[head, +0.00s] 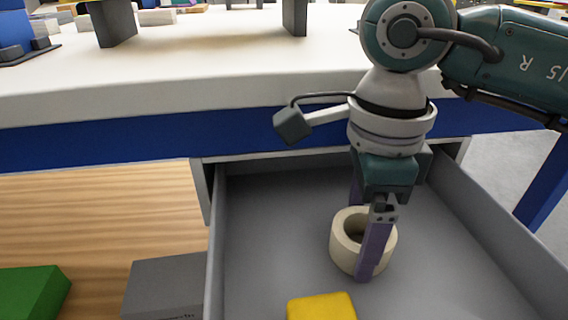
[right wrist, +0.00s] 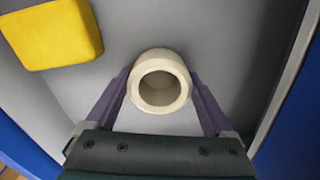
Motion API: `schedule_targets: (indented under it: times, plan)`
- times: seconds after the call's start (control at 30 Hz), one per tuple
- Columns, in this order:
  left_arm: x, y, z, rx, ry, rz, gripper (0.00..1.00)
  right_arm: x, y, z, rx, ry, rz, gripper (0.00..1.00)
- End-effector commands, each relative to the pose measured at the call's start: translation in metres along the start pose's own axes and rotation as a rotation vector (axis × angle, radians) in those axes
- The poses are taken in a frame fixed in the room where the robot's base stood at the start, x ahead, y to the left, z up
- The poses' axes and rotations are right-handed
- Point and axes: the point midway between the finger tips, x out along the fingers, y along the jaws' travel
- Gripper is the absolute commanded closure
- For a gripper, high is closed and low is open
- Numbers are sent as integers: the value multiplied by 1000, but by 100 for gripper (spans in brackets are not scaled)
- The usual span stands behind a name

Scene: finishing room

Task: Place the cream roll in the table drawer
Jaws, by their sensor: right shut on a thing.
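The cream roll (head: 344,250) is a short, thick ring with a hole through it. It is inside the open grey table drawer (head: 270,225), low over or on its floor; I cannot tell whether it touches the floor. My right gripper (head: 366,240) points down into the drawer, its purple fingers shut on the roll from two sides. In the right wrist view the roll (right wrist: 160,82) sits between the two fingertips (right wrist: 160,95), its hole facing the camera. My left gripper is not in view.
A yellow block (head: 322,307) lies in the drawer nearer the front, apart from the roll. The white tabletop (head: 200,70) with its blue edge is above the drawer. A green box (head: 30,292) and a grey box (head: 165,287) stand left of the drawer.

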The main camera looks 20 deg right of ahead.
Motion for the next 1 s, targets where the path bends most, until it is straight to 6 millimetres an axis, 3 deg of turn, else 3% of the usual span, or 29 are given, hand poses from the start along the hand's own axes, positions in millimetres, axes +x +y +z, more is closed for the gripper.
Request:
schedule_targets:
  times: [0.07, 0.1, 0.17, 0.53, 1.0]
  plan:
    - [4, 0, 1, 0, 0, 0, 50, 4, 0, 0, 0, 0, -1, 69]
    - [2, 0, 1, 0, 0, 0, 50, 2, 0, 0, 0, 0, 0, 8]
    - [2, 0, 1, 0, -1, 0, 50, 2, 0, 0, 0, 0, 0, 2]
    - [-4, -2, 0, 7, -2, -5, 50, -8, -1, 0, 0, -1, -2, 0]
    - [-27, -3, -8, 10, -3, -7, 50, -105, -1, 0, -1, -2, -3, 0]
